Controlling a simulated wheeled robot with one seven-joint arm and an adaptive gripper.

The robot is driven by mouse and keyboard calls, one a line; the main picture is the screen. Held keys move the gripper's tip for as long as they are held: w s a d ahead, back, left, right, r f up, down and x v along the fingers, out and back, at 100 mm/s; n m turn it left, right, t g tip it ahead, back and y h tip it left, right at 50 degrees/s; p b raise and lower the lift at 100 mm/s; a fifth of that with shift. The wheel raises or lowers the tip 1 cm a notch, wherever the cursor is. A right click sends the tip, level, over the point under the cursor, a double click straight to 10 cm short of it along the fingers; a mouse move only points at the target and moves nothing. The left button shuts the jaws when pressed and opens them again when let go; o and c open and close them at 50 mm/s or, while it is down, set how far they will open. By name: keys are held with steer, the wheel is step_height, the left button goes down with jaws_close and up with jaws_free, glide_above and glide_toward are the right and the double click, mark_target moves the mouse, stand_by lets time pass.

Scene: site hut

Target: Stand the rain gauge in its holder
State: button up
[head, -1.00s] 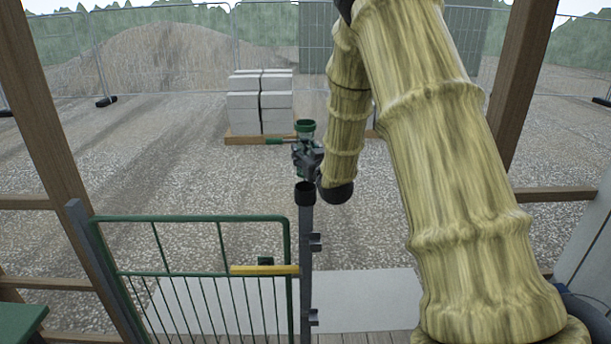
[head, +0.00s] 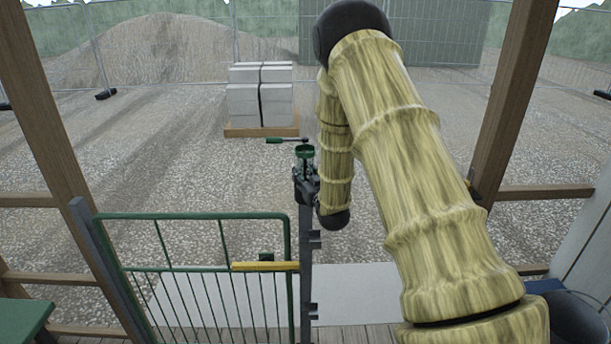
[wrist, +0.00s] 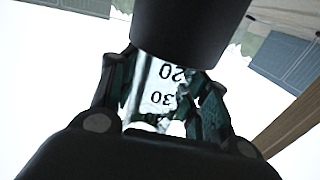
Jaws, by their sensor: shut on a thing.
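In the wrist view, the gauge (wrist: 157,95) shows scale numbers 20 and 30 upside down between my fingers. The holder, a black cup (wrist: 190,28), covers the gauge's lower end in that view. The gauge lines up with the cup; I cannot tell how deep it sits. In the head view my gripper hides the cup.
A green gate (head: 190,217) with a yellow bar (head: 265,266) stands left of the post. A green-handled thing (head: 287,140) lies beyond. Grey blocks (head: 260,100) stand on a pallet farther back. Wooden posts (head: 55,120) frame the opening. The gravel to the left is clear.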

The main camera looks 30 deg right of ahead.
steer(key=shift+f, duration=0.2)
steer(key=shift+f, duration=0.25)
steer(key=o, duration=1.1)
steer(key=shift+r, duration=0.2)
